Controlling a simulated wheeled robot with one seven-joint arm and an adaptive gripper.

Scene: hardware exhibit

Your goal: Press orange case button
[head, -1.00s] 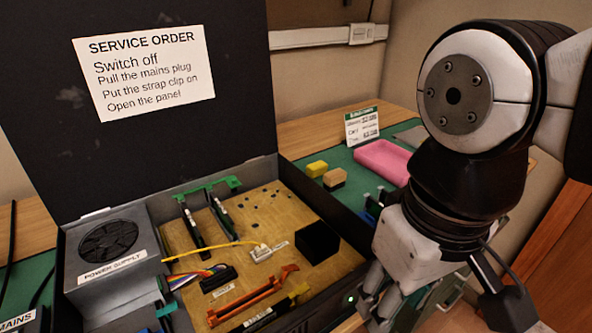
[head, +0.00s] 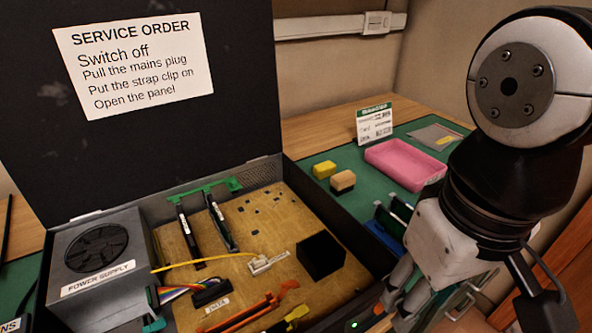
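The open case is a black box whose raised lid (head: 120,150) carries a white service order sheet (head: 133,65). No orange button can be made out on the case in the head view. A small green light (head: 354,324) shows on the case's front rim at the bottom edge. My gripper (head: 395,308) points down just right of this light, over or beside the case's front right rim. Its fingers are partly seen from behind. I cannot tell whether they are open or touching anything.
Inside the case are a grey power supply (head: 98,248), a black block (head: 320,255) and an orange slot piece (head: 250,310). To the right, a green mat holds a pink tray (head: 405,163), a yellow block (head: 324,169), a tan block (head: 342,181) and a sign (head: 375,123).

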